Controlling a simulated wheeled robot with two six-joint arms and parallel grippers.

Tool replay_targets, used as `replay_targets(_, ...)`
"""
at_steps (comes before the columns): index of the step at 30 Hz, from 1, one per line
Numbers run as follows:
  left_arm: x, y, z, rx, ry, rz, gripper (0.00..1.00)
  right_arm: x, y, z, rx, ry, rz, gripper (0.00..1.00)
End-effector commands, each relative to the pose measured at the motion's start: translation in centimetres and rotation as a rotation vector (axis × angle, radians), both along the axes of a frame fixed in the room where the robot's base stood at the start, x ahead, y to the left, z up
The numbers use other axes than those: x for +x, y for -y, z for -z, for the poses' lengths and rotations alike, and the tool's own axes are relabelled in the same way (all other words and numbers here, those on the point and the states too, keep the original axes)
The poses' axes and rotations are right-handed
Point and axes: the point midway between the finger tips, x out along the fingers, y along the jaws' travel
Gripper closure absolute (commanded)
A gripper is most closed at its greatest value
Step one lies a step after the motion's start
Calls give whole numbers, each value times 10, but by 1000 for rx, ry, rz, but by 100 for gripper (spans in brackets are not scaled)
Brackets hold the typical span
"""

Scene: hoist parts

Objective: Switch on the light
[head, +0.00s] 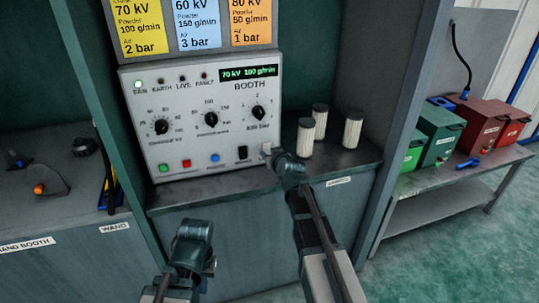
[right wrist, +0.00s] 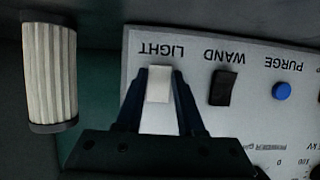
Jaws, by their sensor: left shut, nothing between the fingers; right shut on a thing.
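The booth control panel (head: 190,130) is a pale grey box on a shelf. The light switch is a white rocker at its lower right corner (head: 266,148); in the right wrist view it (right wrist: 159,84) sits beside the label LIGHT. My right gripper (head: 276,157) is at that corner, and in the right wrist view its two dark blue fingers (right wrist: 160,88) are shut with the white rocker between their tips. Which way the rocker is tilted I cannot tell. My left gripper (head: 193,243) is shut and empty, low in front of the cabinet, apart from the panel.
A black wand switch (right wrist: 224,87) and blue purge button (right wrist: 281,91) lie beside the light switch. Several pale ribbed filter cartridges (head: 352,130) stand right of the panel. Green and red boxes (head: 484,121) stand on a bench at the right.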

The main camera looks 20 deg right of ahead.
Motion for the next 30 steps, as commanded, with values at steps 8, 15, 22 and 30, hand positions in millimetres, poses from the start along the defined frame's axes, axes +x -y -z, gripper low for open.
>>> replay_targets(8,0,0,13,0,0,0,100,0,-1,6,2,34,-3,100)
replay_targets(15,0,0,48,0,0,0,100,1,-2,12,10,175,-6,100)
replay_targets(22,0,0,62,0,0,0,100,2,-2,10,10,245,-4,100)
replay_targets(30,0,0,63,0,0,0,100,2,-1,7,9,261,0,100)
